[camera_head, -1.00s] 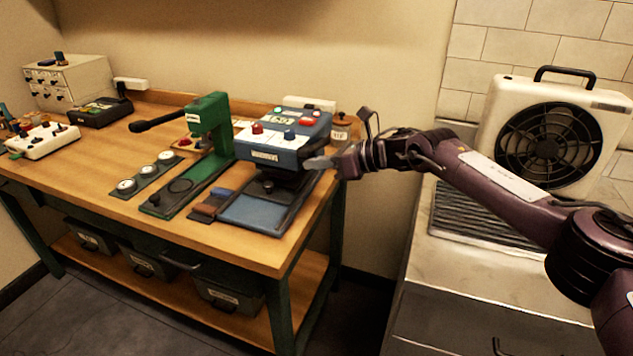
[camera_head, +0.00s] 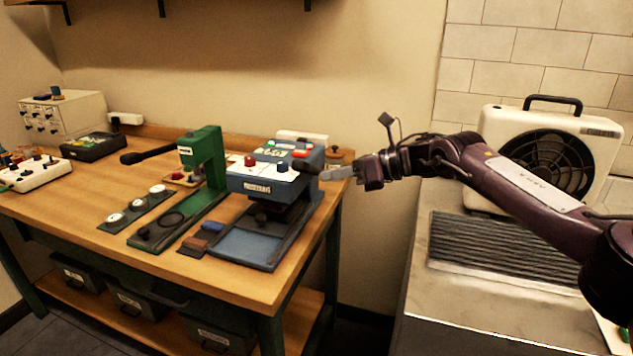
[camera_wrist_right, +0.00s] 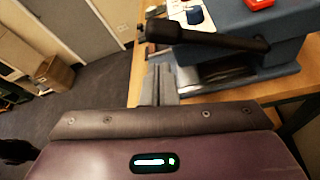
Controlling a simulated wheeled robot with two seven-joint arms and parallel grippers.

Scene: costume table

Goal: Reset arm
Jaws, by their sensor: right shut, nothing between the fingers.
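My right gripper (camera_head: 338,173) is shut with nothing in it. Its arm comes in from the right, and its fingertips point left, close to the right side of the blue press machine (camera_head: 262,181). In the right wrist view the closed grey fingers (camera_wrist_right: 160,85) show below a black handle (camera_wrist_right: 205,38), with the blue machine (camera_wrist_right: 255,30) just beyond. I cannot tell whether the fingers touch the machine. My left gripper is not in view.
The wooden bench (camera_head: 90,215) also holds a green lever press (camera_head: 204,160), several round badges on a strip, a white control box (camera_head: 35,175) and a drawer cabinet (camera_head: 62,115). At right, a fan heater (camera_head: 545,150) stands on a counter (camera_head: 450,305) behind my arm.

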